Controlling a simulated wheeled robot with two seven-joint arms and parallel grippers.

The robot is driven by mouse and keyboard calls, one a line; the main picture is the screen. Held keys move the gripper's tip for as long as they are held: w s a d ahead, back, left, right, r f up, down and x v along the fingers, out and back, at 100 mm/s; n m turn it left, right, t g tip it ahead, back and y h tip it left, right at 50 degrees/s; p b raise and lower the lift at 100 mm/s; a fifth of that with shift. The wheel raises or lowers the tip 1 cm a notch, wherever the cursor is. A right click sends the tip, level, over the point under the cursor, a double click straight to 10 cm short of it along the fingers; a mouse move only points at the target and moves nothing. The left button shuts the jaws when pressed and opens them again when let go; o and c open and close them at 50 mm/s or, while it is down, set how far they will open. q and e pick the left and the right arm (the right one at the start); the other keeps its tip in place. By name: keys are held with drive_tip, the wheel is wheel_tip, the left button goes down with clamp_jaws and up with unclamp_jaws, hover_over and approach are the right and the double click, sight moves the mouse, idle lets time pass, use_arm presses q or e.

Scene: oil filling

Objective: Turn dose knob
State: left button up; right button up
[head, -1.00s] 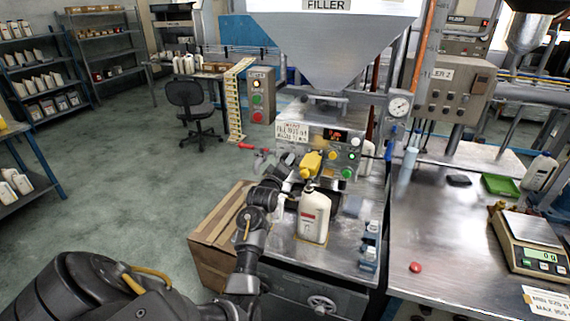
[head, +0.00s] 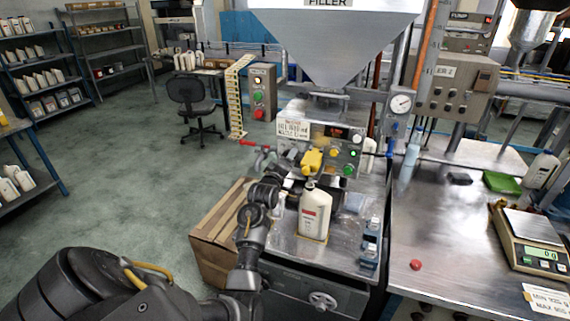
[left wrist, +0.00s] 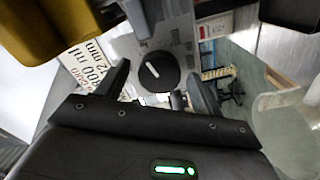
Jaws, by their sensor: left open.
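The dose knob (left wrist: 157,70) shows in the left wrist view as a round black knob with a white pointer line on a grey panel. My left gripper (left wrist: 160,80) is open, with one dark finger on each side of the knob in this view. I cannot tell whether the fingers touch it. In the head view my left gripper (head: 284,183) is at the lower left of the filler's control panel (head: 318,133), and I cannot make out the knob there. My right gripper is not in view.
A white bottle (head: 315,213) stands right of my left gripper, below the yellow nozzle (head: 312,160). A red-handled valve (head: 249,143) sticks out at the left. A cardboard box (head: 215,245) is beside the machine. A scale (head: 530,262) stands on the right bench.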

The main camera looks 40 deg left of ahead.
use_arm(q)
drive_tip(key=b+v, duration=0.3)
drive_tip(key=v, duration=0.7)
drive_tip(key=shift+s, duration=0.35)
drive_tip(key=shift+d, duration=0.15)
